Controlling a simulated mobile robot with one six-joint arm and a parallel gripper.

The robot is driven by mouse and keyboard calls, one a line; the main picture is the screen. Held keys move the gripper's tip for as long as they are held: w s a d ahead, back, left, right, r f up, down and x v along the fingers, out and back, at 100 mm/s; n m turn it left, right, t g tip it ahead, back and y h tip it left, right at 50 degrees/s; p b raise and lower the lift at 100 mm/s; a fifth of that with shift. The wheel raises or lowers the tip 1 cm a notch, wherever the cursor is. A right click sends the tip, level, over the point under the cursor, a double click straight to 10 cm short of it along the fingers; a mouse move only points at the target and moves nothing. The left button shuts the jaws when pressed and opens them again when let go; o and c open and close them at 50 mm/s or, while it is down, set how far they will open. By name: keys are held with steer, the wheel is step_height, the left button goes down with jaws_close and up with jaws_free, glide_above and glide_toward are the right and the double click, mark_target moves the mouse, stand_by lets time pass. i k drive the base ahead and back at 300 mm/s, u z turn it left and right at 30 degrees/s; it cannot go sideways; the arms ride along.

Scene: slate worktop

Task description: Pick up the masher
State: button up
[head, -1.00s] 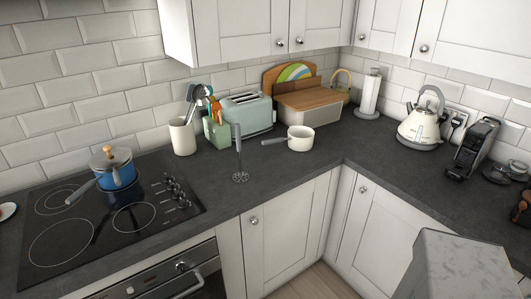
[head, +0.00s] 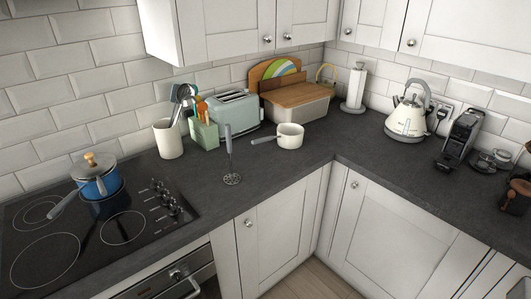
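The masher (head: 230,165) stands upright on the dark worktop, with its grey handle up and its round perforated head down on the surface. It is to the right of the hob and in front of the toaster. It is fully in view, with clear worktop around its base. My gripper is not in view.
A white saucepan (head: 290,136) stands right of the masher, its handle pointing toward it. Behind are a green holder (head: 204,133), a toaster (head: 238,110) and a utensil crock (head: 168,139). A blue pot (head: 97,178) sits on the hob (head: 75,241). The worktop (head: 262,183) in front is clear.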

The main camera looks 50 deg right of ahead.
mark_target(231, 178)
steer(key=u, duration=0.35)
steer(key=k, duration=0.15)
steer(key=z, duration=1.65)
steer(key=k, duration=0.9)
steer(key=u, duration=0.2)
steer(key=i, duration=0.75)
steer(key=z, duration=0.05)
